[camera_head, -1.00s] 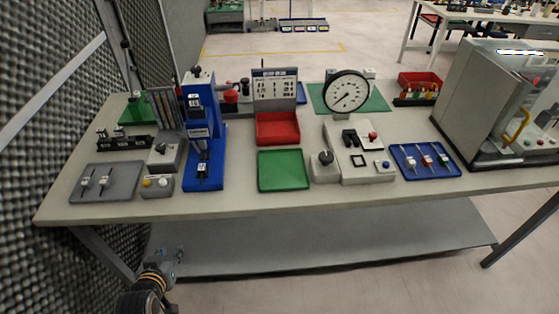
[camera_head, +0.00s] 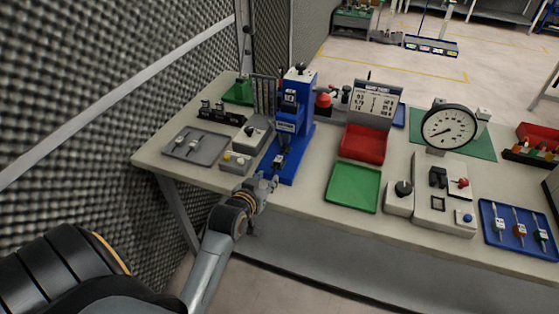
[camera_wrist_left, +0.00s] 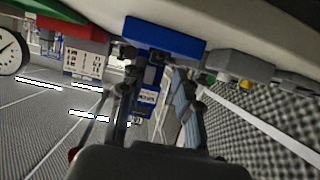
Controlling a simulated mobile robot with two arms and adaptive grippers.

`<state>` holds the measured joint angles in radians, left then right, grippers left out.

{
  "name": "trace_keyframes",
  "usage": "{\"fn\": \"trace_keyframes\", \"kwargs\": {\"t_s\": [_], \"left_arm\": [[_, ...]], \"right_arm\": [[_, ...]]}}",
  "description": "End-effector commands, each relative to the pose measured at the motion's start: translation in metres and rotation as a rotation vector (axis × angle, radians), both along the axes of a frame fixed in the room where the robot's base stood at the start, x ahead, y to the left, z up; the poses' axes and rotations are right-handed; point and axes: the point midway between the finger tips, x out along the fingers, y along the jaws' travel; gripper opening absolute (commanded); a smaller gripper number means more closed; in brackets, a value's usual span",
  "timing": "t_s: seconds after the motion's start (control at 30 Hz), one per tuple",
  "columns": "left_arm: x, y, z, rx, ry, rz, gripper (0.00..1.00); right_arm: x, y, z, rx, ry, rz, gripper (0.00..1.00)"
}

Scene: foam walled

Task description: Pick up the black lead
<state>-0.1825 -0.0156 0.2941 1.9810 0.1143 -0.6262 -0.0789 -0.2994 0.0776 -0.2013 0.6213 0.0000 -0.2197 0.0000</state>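I cannot single out a black lead for certain. Several dark and grey strips hang side by side on a stand (camera_head: 264,95) at the back left of the table. A black rack (camera_head: 221,115) with small fittings lies in front and to the left of it. My left gripper (camera_head: 262,189) is at the table's front edge, just in front of the blue press (camera_head: 292,125). In the left wrist view its two fingers (camera_wrist_left: 160,112) are apart with nothing held between them, and the press base (camera_wrist_left: 165,38) shows beyond, upside down. My right gripper is not in view.
Near the gripper are a grey tray (camera_head: 197,147) with two small pieces and a button box (camera_head: 235,162). Right of the press are a green tray (camera_head: 353,187), a red bin (camera_head: 362,144) and a dial gauge (camera_head: 448,127). A foam wall (camera_head: 110,60) stands close on the left.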

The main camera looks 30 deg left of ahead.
Motion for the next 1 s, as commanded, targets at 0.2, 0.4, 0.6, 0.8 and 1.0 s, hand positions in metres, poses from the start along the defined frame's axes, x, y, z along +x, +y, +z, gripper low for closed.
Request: {"fn": "trace_keyframes", "kwargs": {"t_s": [0.2, 0.4, 0.6, 0.8, 1.0], "left_arm": [[0.028, 0.007, -0.004, 0.000, -0.002, 0.000, 0.33], [0.045, 0.011, -0.014, 0.002, -0.002, 0.001, 0.33], [0.045, 0.011, -0.016, 0.001, -0.001, 0.000, 0.33], [0.045, 0.011, -0.015, 0.001, -0.001, 0.000, 0.02], [0.045, 0.011, -0.015, 0.000, -0.001, 0.000, 0.00]], "right_arm": [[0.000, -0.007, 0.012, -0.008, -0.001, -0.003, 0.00], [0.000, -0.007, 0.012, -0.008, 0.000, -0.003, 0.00], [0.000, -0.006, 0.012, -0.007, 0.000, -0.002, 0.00], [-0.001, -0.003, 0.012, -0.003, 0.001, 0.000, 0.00], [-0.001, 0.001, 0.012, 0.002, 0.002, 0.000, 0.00]]}}
